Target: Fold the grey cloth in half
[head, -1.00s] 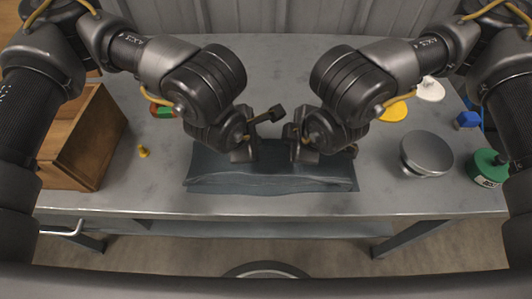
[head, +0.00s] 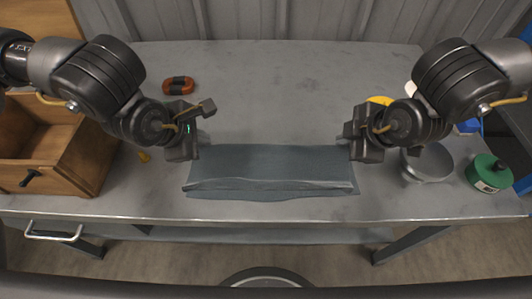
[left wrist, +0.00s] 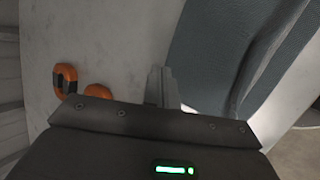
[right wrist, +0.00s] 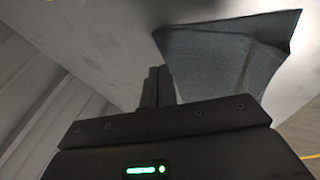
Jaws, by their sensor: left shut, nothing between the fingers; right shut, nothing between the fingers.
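The grey cloth (head: 270,163) lies near the front edge of the table, doubled into a wide, low strip. Its upper layer ends in a raised crease toward the front, and a narrow band of the lower layer shows in front of it. It also shows in the left wrist view (left wrist: 225,45) and in the right wrist view (right wrist: 220,60). My left gripper (head: 190,155) is shut and empty beside the cloth's left end. My right gripper (head: 362,157) is shut and empty by its right end. Both appear clear of the cloth in the wrist views.
An open wooden box (head: 85,150) stands at the left. An orange-and-black item (head: 179,86) lies behind my left gripper. At the right are a round metal dish (head: 432,160), a green container (head: 488,174) and a yellow item (head: 380,101). The table's middle back is clear.

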